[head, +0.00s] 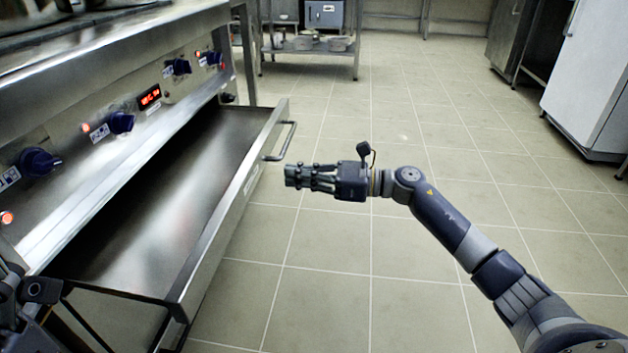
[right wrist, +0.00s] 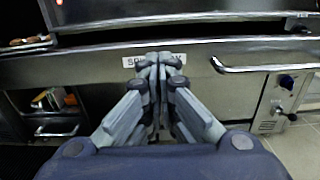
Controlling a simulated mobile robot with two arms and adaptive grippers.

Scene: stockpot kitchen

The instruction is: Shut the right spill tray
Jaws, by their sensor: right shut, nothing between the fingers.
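The right spill tray (head: 165,200) is a wide, shallow steel drawer, pulled well out from under the cooker's control panel. Its front panel (head: 235,205) bears a pale label and a bar handle (head: 284,142) near its far end. My right gripper (head: 289,176) is shut and empty, pointing at the front panel from outside. In the right wrist view, its closed fingertips (right wrist: 160,60) cover part of the label, and the handle (right wrist: 265,68) is to their right. Whether they touch the panel is unclear. Dark parts of my left arm (head: 38,290) show at the lower left edge; its fingers are not discernible.
The control panel (head: 125,100) with blue knobs and a red display overhangs the tray's inner side. Tiled floor (head: 330,270) lies open in front of the tray. A steel rack (head: 308,45) stands at the back, and a white cabinet (head: 597,80) at the right.

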